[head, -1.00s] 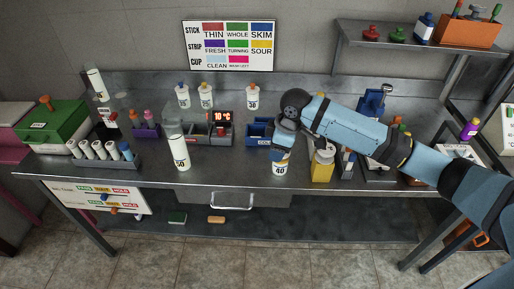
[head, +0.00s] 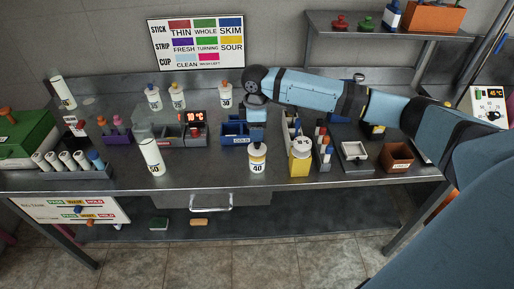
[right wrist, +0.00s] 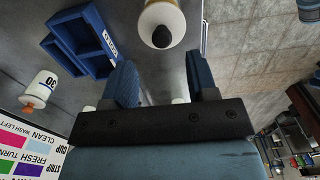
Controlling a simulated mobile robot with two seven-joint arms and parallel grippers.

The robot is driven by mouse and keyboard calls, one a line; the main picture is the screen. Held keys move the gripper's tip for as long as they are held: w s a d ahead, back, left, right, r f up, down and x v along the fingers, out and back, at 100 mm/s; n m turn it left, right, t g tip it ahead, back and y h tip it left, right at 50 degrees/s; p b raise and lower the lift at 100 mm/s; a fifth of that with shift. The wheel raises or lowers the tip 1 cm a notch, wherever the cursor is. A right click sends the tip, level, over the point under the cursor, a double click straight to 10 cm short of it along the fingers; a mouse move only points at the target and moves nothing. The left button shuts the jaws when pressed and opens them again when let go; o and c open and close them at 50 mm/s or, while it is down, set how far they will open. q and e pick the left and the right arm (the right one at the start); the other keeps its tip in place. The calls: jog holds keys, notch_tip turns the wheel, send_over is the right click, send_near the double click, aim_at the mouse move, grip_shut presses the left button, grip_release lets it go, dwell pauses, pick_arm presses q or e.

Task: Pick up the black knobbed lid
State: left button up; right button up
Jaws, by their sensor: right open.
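A black knobbed lid (right wrist: 162,37) sits on a white bottle (right wrist: 160,12) at the top of the right wrist view. It appears to be the bottle marked 40 (head: 257,162), upright near the bench's front edge in the head view, where its top is small and hard to make out. My right gripper (head: 257,128) is above and slightly behind this bottle, pointing down. In the right wrist view its two blue fingers (right wrist: 163,82) are apart with nothing held between them; the lid lies beyond their gap. My left gripper is not in view.
A yellow container (head: 300,160) stands just right of the bottle. A blue divided bin (head: 235,132) is behind it to the left. Another white bottle (head: 151,157) stands farther left.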

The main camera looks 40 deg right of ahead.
aim_at(257, 147)
jog(key=f, duration=0.5)
jog(key=shift+s+f+p, duration=0.15)
jog(key=shift+s+p, duration=0.05)
jog(key=shift+p, duration=0.15)
jog(key=c, duration=1)
